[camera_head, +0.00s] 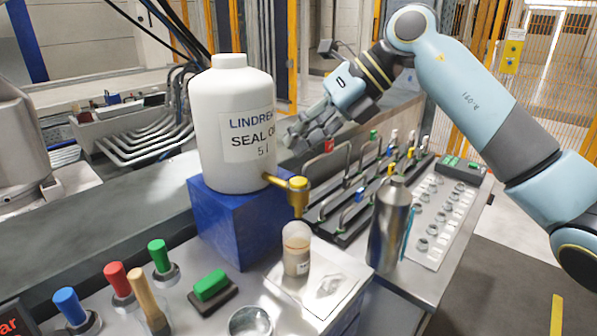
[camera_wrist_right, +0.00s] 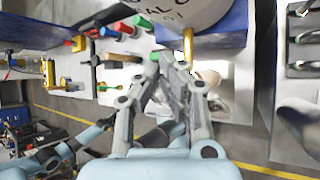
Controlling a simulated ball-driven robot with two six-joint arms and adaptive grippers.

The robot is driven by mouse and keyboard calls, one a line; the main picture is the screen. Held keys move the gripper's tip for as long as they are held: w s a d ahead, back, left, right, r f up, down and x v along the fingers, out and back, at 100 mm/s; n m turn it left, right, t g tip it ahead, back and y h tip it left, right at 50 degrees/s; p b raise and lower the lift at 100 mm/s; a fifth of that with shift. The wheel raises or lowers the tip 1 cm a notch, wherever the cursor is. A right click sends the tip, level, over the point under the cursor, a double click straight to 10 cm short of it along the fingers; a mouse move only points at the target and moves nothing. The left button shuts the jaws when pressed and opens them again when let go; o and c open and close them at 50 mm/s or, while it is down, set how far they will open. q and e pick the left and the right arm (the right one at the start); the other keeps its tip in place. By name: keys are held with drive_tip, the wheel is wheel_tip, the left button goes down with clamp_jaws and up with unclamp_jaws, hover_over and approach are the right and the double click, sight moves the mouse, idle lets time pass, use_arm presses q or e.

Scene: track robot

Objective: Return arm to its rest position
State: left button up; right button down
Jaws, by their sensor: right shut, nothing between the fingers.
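My right arm (camera_head: 480,110) comes in from the right and arches over the bench in the head view. My right gripper (camera_head: 300,138) is shut and empty, beside the right side of the large white bottle (camera_head: 222,110) labelled as seal oil. The shut fingers also show in the right wrist view (camera_wrist_right: 168,72), pointing toward the bench, with the bottle at the top. The bottle stands upright on a blue block (camera_head: 222,215). My left gripper does not show in the head view.
Racks with handles (camera_head: 350,190) lie behind. Coloured-handled tools (camera_head: 118,283) stand at front left. Open floor (camera_head: 500,265) lies right.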

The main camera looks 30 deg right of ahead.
wheel_tip(320, 180, up, 2)
drive_tip(key=shift+r+p, duration=0.1)
drive_tip(key=shift+p, duration=0.4)
